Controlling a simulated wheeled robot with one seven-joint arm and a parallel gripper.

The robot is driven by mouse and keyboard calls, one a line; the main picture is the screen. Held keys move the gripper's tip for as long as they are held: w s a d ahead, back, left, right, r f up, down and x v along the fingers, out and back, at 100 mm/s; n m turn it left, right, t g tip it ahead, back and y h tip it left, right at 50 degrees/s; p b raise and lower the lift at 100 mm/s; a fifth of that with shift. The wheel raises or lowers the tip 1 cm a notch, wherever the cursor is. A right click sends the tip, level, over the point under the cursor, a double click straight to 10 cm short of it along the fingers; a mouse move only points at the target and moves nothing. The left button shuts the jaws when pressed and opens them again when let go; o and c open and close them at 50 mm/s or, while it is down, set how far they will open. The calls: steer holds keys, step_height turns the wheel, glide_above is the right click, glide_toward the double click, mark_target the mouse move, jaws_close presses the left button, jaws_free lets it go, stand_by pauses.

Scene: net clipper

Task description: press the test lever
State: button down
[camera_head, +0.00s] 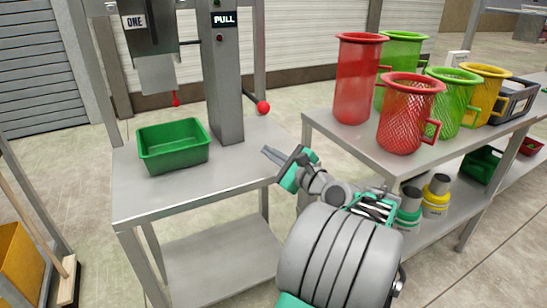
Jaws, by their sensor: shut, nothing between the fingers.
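A lever with a round red ball knob (262,107) sticks out to the right from a grey metal column (225,90) below a "PULL" label. A smaller red-tipped part (176,99) hangs at the bottom of the clipper machine (158,73) marked "ONE"; I cannot tell which of the two is the test lever. My gripper (272,155), grey and green, is at the right edge of the metal table (140,198), below and slightly right of the red ball. It is shut and empty, apart from the knob.
A green bin (173,145) stands on the table below the machine. On the right bench (340,138) stand several red, green and yellow mesh baskets, close to my arm. Green and yellow containers sit on its lower shelf. The table front is clear.

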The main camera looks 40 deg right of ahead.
steer(key=s+d+m+t+h, duration=0.1)
steer(key=s+d+m+h, duration=0.1)
steer(key=s+d+m, duration=0.2)
steer(key=shift+s+d+r+m+t+h+b, duration=0.3)
steer(key=shift+s+d+t+b, duration=0.1)
steer(key=shift+s+d, duration=0.35)
steer(key=shift+a, duration=0.1)
steer(key=p+x, duration=0.1)
steer(key=x, duration=0.8)
steer(key=shift+w+a, duration=0.1)
steer(key=shift+w, duration=0.3)
steer(key=r, duration=0.1)
steer(key=a+r, duration=0.1)
steer(key=r, duration=0.2)
steer(key=shift+w+a, duration=0.2)
steer(key=shift+w, duration=0.2)
